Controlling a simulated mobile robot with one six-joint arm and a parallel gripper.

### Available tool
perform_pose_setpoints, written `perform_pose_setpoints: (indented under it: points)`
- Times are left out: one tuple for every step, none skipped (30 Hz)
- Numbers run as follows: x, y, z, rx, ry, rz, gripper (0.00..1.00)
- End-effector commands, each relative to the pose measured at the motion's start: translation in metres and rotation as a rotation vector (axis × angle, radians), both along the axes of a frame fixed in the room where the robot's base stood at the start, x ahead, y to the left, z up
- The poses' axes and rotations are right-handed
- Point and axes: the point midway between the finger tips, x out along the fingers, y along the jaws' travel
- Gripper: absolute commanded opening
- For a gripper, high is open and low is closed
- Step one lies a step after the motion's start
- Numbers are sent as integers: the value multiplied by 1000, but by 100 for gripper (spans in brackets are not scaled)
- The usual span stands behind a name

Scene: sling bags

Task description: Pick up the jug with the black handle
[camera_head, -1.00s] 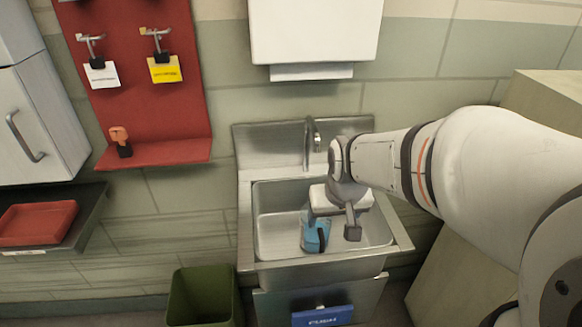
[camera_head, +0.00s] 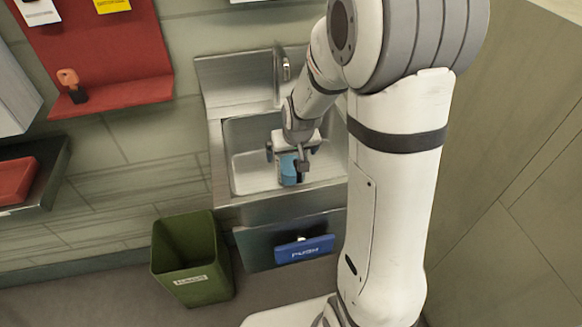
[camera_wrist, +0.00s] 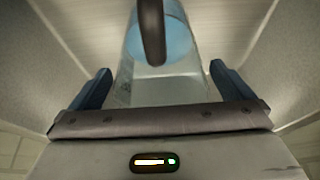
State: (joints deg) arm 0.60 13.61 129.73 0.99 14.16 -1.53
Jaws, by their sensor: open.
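The jug (camera_head: 289,172) stands in the metal sink (camera_head: 240,180). It is clear with a blue lower part or contents, and its upper part is hidden by my gripper in the head view. In the wrist view the jug (camera_wrist: 187,82) lies ahead, between the finger lines, with its black handle (camera_wrist: 152,30) at the top middle. My gripper (camera_head: 290,158) is over the sink at the jug, with its fingers apart. In the wrist view my gripper (camera_wrist: 160,90) shows one finger on each side of the jug, with gaps between.
A faucet (camera_head: 281,68) rises at the sink's back. A green bin (camera_head: 190,255) stands on the floor left of the sink. A blue push plate (camera_head: 304,249) is on the sink's front. A red board (camera_head: 120,60) hangs on the wall at left.

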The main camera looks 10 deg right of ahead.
Motion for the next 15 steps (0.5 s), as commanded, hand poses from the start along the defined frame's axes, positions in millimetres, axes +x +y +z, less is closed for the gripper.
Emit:
perform_pose_setpoints:
  points:
    - [1,0,-4,0,1,0,100]
    - [2,0,-6,0,1,0,100]
    - [2,0,-6,0,1,0,100]
    - [3,0,-7,0,1,1,100]
    - [3,0,-7,0,0,1,100]
    - [3,0,-6,0,0,1,100]
    - [3,0,-6,0,0,1,100]
    - [3,0,-6,0,0,1,100]
    - [3,1,-6,0,0,1,100]
    - [3,1,-6,0,0,1,98]
    - [3,1,-6,0,0,1,96]
    - [2,1,-6,0,0,1,93]
    - [2,1,-6,0,0,1,90]
    - [2,1,-6,0,0,1,88]
    - [2,1,-6,1,0,1,84]
